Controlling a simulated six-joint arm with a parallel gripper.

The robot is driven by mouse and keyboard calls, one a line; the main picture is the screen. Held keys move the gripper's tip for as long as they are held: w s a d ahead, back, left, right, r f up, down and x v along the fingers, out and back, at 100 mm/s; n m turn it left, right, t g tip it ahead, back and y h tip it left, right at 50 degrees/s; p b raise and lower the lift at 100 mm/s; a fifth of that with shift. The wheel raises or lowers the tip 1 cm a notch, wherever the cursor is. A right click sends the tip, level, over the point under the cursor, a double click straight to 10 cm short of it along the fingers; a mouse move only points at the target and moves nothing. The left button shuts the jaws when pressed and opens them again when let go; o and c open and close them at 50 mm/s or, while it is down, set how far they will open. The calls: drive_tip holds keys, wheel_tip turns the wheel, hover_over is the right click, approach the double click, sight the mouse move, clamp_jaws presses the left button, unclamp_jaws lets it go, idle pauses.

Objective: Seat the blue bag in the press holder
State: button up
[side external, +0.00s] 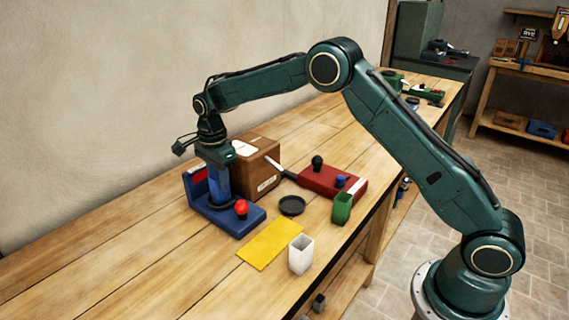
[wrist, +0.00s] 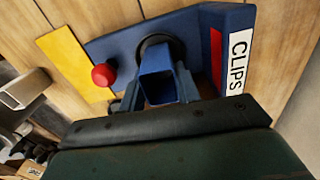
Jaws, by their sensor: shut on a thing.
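My gripper (side external: 215,157) points down and is shut on the blue bag (side external: 217,183), an upright, open-topped, square-sided bag. In the wrist view the bag's open mouth (wrist: 160,88) sits between my fingers. The press holder, a blue base (side external: 243,216) with a red knob and a tall back plate, stands under it. The base's black ring (wrist: 157,43) is partly hidden behind the bag in the wrist view. The bag's lower end is at the ring; I cannot tell whether it is inside or just above it.
A cardboard box (side external: 256,170) stands close behind the holder. A red unit (side external: 322,182) with black and blue knobs, a black dish (side external: 291,206), a green bag (side external: 342,208), a white bag (side external: 301,255) and a yellow sheet (side external: 270,242) lie to the right. The table's left front is clear.

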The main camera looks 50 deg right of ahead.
drive_tip(key=shift+f, duration=0.3)
drive_tip(key=o, duration=0.8)
drive_tip(key=shift+r, duration=5.5)
